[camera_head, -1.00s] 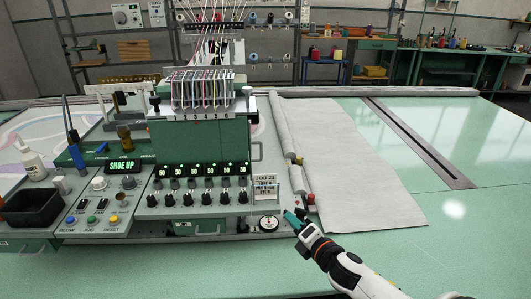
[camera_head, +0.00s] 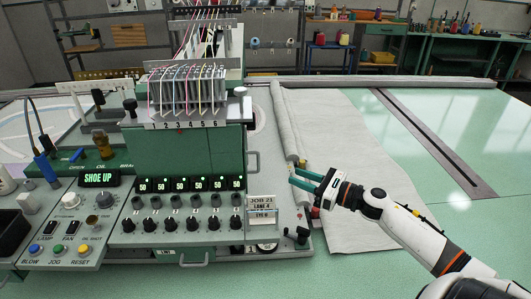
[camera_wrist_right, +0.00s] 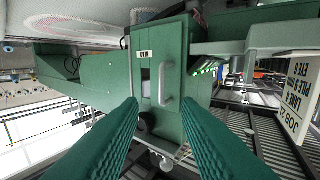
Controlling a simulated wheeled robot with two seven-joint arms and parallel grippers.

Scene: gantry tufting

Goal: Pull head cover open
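The green machine head (camera_head: 190,155) stands at centre left in the head view, with threads and a row of "50" displays. In the right wrist view a small green cover panel (camera_wrist_right: 150,70) carries a short label and a pale bar handle (camera_wrist_right: 166,88). My right gripper (camera_head: 292,175) is to the right of the machine head, its teal fingers pointing left. In the right wrist view the gripper (camera_wrist_right: 160,103) is open and empty, and the handle shows between the fingertips, farther ahead and apart from them. My left gripper is out of view.
A control panel (camera_head: 75,222) with knobs and coloured buttons sits at the left. A job card (camera_head: 261,213) stands just left of my right gripper; it also shows in the right wrist view (camera_wrist_right: 299,98). Grey cloth (camera_head: 345,130) covers the table beside the head.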

